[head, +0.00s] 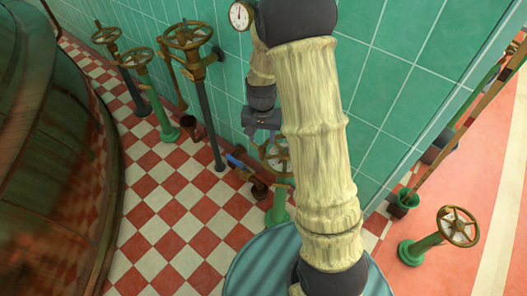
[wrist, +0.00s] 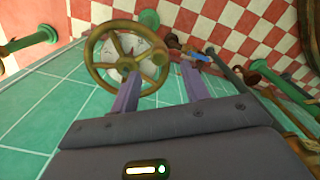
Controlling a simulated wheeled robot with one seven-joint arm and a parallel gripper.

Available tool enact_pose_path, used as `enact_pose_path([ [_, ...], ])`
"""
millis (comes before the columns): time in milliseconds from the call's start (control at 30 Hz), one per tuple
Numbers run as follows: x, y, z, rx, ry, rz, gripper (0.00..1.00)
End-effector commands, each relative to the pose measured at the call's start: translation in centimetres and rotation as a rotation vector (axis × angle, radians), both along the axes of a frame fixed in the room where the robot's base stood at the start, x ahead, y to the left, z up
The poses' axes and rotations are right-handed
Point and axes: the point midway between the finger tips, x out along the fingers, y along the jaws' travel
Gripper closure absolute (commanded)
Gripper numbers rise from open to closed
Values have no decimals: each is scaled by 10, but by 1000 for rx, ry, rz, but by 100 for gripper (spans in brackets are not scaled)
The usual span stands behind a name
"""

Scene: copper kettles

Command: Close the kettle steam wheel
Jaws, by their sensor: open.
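A brass spoked hand wheel (wrist: 162,60) stands in front of my gripper in the wrist view, with a pale, red-marked face behind its spokes. In the head view what looks like the same wheel (head: 282,166) sits on a green pedestal (head: 278,212), partly hidden by my arm. My gripper (wrist: 160,76) is open, its two purple fingers apart. The left finger overlaps the wheel's lower rim in the wrist view; the right finger is just right of the rim. I cannot tell whether they touch. My gripper (head: 262,136) also shows above the wheel in the head view.
Several other wheels on posts (head: 188,36) stand along the green tiled wall at left. Another wheel (head: 458,226) stands at right. A large copper kettle (head: 45,150) fills the left side. A blue-handled item (head: 240,164) is near the wheel. Checkered floor (head: 160,200) is open between.

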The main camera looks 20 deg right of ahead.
Motion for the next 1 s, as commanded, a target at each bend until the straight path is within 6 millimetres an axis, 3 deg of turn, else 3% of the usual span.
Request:
enact_pose_path([
  [100,-1,0,-24,1,4,0,54],
  [400,-1,0,-71,0,3,1,54],
  [800,0,0,-81,0,0,1,54],
  [833,0,0,-81,0,0,1,56],
  [1000,0,0,-81,0,0,1,89],
])
